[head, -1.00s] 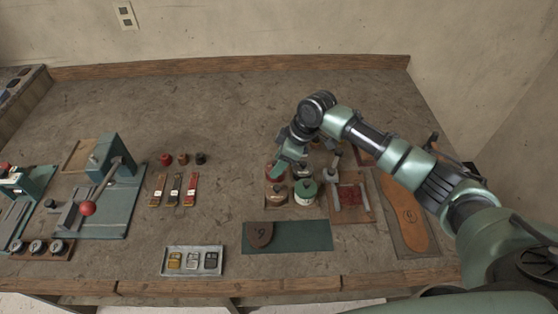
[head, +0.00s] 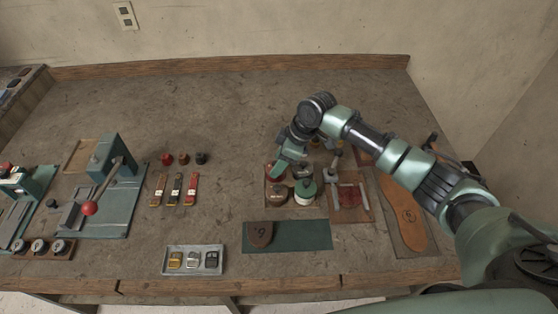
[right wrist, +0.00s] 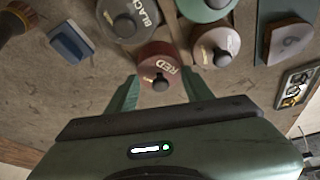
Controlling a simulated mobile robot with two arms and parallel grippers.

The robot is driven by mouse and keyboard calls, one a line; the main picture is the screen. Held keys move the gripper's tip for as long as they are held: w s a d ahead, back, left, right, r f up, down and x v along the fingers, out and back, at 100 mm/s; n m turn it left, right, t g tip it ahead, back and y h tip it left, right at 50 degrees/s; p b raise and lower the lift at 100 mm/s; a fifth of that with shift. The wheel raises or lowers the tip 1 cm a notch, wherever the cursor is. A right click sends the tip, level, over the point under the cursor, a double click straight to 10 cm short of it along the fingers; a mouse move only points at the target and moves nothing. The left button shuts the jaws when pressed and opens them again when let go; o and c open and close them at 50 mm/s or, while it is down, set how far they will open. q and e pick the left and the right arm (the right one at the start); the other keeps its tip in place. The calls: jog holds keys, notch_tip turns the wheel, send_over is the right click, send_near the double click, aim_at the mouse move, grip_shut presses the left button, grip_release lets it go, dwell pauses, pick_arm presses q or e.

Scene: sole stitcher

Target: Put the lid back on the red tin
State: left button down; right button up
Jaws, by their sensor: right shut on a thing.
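The red lid (right wrist: 158,62), marked RED with a dark knob, is between the two fingers of my right gripper (right wrist: 160,92) in the right wrist view. The gripper is shut on it. In the head view a red round shape (head: 272,169) shows beside my right gripper (head: 281,169), at the back left of the tin group. The gripper partly hides it. I cannot tell whether the lid rests on its tin or hangs just above it. My left gripper is not in view.
The black tin (right wrist: 124,18), a green-lidded tin (head: 305,187) and a brown-lidded tin (head: 278,191) stand close by. A green mat (head: 305,236) with a sole piece lies in front. A buckle tray (head: 194,271) stands front left. The back left of the bench is clear.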

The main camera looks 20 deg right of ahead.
grip_shut()
jog(key=shift+d+p, duration=0.1)
jog(key=shift+p, duration=0.45)
dwell(0.6)
jog(key=shift+f, duration=0.1)
jog(key=o, duration=1.1)
grip_release()
jog(key=shift+o, duration=0.2)
jog(key=shift+r, duration=0.2)
